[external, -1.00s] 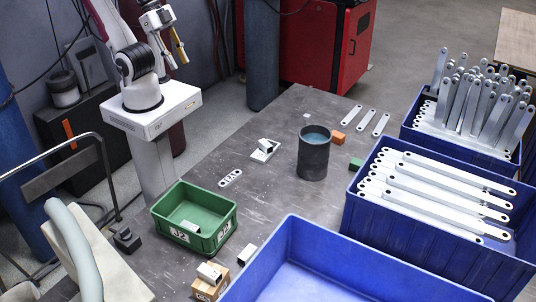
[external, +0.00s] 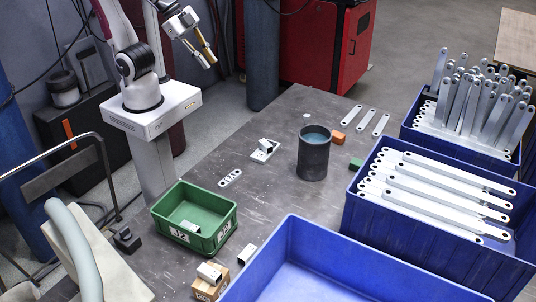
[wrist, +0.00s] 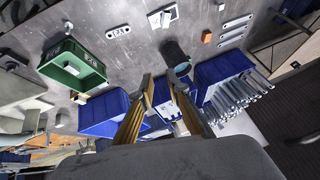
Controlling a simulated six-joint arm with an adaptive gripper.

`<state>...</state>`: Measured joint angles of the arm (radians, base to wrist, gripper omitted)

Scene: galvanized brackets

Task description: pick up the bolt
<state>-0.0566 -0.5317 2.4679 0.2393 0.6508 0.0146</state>
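I cannot make out a bolt for certain in either view. A small white piece (external: 306,115) lies on the table behind the dark cup, too small to identify. My gripper (external: 213,60) is raised at the back left, in the air beyond the table's left edge. In the wrist view, its two brass-coloured fingers (wrist: 161,83) are spread apart with nothing held between them.
The grey table (external: 270,210) holds a green bin (external: 163,217), a dark cup (external: 313,162), an orange block (external: 338,138) and a slotted plate (external: 230,178). Blue crates (external: 349,218) line the right; two hold metal bars.

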